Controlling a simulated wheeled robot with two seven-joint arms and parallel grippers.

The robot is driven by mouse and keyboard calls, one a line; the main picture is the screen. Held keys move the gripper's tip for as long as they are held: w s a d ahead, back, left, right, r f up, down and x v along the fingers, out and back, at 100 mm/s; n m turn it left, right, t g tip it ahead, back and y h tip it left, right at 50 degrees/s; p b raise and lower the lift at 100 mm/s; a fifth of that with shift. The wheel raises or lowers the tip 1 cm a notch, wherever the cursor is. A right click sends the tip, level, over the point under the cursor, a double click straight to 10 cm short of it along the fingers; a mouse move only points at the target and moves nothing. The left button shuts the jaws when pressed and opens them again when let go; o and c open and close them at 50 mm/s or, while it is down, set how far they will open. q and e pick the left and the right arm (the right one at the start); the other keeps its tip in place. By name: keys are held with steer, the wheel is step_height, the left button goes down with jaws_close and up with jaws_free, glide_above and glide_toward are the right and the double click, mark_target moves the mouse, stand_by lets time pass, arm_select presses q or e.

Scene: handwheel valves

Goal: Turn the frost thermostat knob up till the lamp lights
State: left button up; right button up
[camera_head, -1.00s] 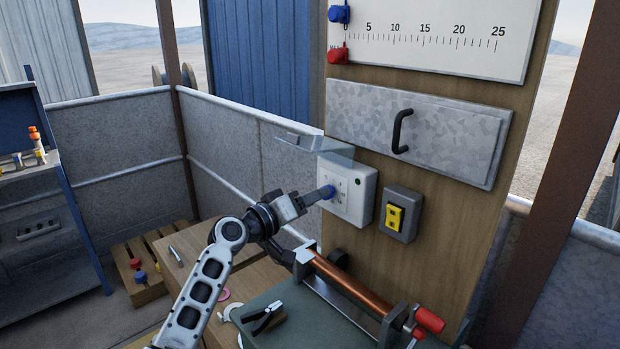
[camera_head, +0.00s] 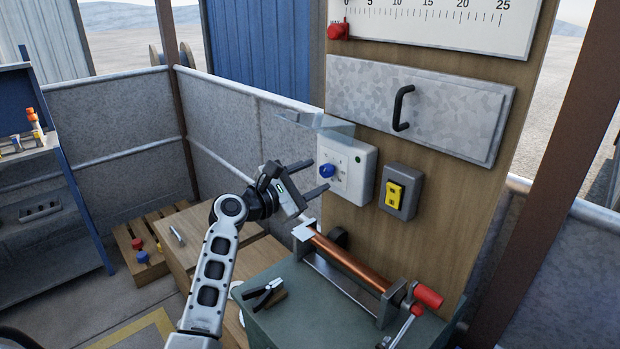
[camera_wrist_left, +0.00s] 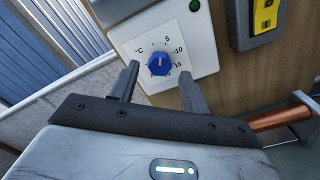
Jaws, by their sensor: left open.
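The blue thermostat knob (camera_head: 327,171) sits on a white box (camera_head: 349,180) on the wooden panel. In the left wrist view the knob (camera_wrist_left: 160,63) has a white mark pointing roughly up, with scale numbers 5, 10 and 15 around its upper and right side. The lamp (camera_head: 357,154) is a small dark green dot at the box's upper right and looks unlit; it also shows in the left wrist view (camera_wrist_left: 194,5). My left gripper (camera_head: 316,176) is open and empty, its two fingers pointing at the knob from just in front, apart from it. My right gripper is out of view.
A clear shield (camera_head: 334,125) juts out above the knob. A grey box with a yellow switch (camera_head: 394,194) is to the right. Below, a copper pipe (camera_head: 350,258) lies in a vise on the green bench. A metal cover with a black handle (camera_head: 403,108) is above.

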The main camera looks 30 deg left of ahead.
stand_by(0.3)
arm_select(q)
steer(key=shift+x, duration=1)
steer(key=c, duration=0.9)
steer(key=shift+f+m+b, duration=0.2)
steer(key=shift+m+b, duration=0.2)
steer(key=shift+b, duration=0.05)
steer(key=m+b, duration=0.2)
steer(key=m, duration=0.1)
steer(key=shift+m, duration=0.4)
steer(key=o, duration=1)
steer(key=shift+r, duration=0.2)
steer(key=shift+c, duration=0.2)
steer(key=shift+s, duration=0.1)
